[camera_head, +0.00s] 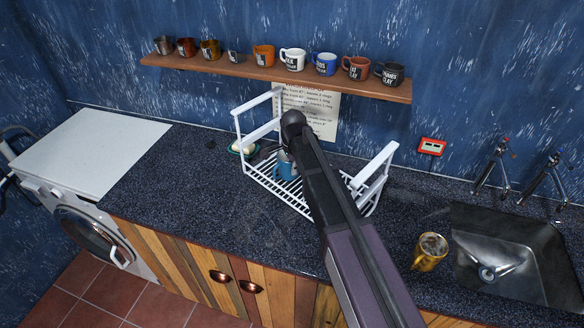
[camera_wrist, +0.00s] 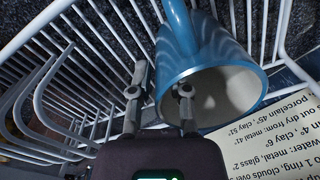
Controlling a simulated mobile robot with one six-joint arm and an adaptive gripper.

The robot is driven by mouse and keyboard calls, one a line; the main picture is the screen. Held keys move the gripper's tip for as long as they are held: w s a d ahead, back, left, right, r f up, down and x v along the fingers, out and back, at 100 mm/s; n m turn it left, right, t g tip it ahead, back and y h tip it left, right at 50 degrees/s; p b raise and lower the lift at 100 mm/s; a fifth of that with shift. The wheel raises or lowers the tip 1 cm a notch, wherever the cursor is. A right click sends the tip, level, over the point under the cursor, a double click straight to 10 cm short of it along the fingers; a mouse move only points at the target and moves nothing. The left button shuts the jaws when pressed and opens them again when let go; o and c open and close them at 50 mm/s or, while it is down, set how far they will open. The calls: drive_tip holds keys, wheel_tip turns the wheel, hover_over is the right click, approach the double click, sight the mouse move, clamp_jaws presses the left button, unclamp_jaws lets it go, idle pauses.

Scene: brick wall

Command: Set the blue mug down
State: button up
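The blue mug (camera_head: 284,168) is in the white dish rack (camera_head: 366,183) on the counter, partly hidden by my arm in the head view. In the wrist view the mug (camera_wrist: 205,62) is tilted, its handle at the top and its pale mouth towards the lower right. My gripper (camera_wrist: 160,88) has its fingers apart. One finger is left of the mug with a gap showing; the other overlaps its mouth, with the near rim between them. I see no firm hold. In the head view my wrist hides the fingertips.
A shelf (camera_head: 225,69) above carries several mugs, including a darker blue one (camera_head: 325,64). A printed note (camera_head: 322,112) hangs behind the rack. A yellow mug (camera_head: 430,251) stands by the sink (camera_head: 520,255). The counter left of the rack is mostly clear.

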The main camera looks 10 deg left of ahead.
drive_tip(key=shift+r, duration=0.1)
idle(0.4)
wheel_tip(320, 180, up, 12)
drive_tip(key=p, duration=1.2)
drive_tip(key=shift+s+d, duration=0.15)
drive_tip(key=shift+s, duration=0.05)
drive_tip(key=shift+r, duration=0.15)
idle(0.6)
